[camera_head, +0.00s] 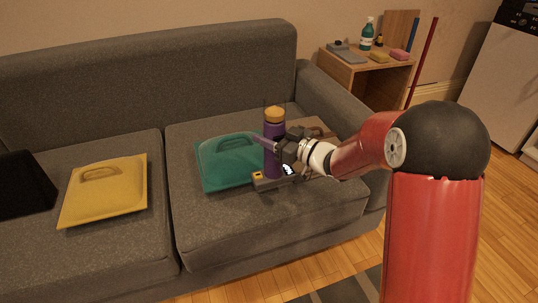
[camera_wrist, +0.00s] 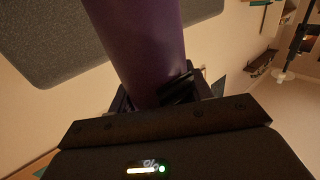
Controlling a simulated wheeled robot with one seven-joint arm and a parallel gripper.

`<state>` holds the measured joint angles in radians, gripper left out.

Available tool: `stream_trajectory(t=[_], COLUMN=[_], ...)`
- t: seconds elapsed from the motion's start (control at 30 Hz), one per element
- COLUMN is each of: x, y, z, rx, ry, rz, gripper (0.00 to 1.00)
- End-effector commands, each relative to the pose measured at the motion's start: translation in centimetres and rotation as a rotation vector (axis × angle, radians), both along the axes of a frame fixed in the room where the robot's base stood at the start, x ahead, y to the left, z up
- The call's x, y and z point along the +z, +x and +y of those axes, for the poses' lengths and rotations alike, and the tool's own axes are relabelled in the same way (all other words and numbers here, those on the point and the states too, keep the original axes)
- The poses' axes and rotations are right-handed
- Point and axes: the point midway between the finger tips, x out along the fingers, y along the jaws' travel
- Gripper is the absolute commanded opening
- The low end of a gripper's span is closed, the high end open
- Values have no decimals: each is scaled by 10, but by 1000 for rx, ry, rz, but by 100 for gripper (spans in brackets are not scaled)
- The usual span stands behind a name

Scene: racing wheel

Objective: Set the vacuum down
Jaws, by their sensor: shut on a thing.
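The vacuum flask (camera_head: 274,128) is purple with an orange-yellow cap. It stands upright in my gripper (camera_head: 270,146), above the right seat cushion of the sofa in the head view. My gripper comes from the right and is shut on the flask's body. In the wrist view the purple body (camera_wrist: 138,40) rises between the dark fingers (camera_wrist: 162,98), and its cap is out of frame. I cannot tell whether the flask's base touches the cushion.
A teal lidded case (camera_head: 222,162) lies just left of the flask, and a yellow one (camera_head: 105,190) on the left cushion (camera_head: 150,255). A dark grey piece with a yellow patch (camera_head: 262,182) shows below the flask. The right cushion's front (camera_head: 240,230) is clear. A wooden side table (camera_head: 372,82) stands behind.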

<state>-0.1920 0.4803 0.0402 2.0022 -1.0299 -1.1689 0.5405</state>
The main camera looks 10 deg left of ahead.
Motion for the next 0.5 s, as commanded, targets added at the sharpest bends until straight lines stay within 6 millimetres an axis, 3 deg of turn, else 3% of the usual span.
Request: stream_trajectory(t=[0.1, 0.37, 0.5], x=[-16, -32, -53], y=[0, 0, 0], z=[1, 1, 0], rx=[1, 1, 0], ry=[3, 3, 2], rz=[-1, -1, 0], gripper=[0, 0, 0])
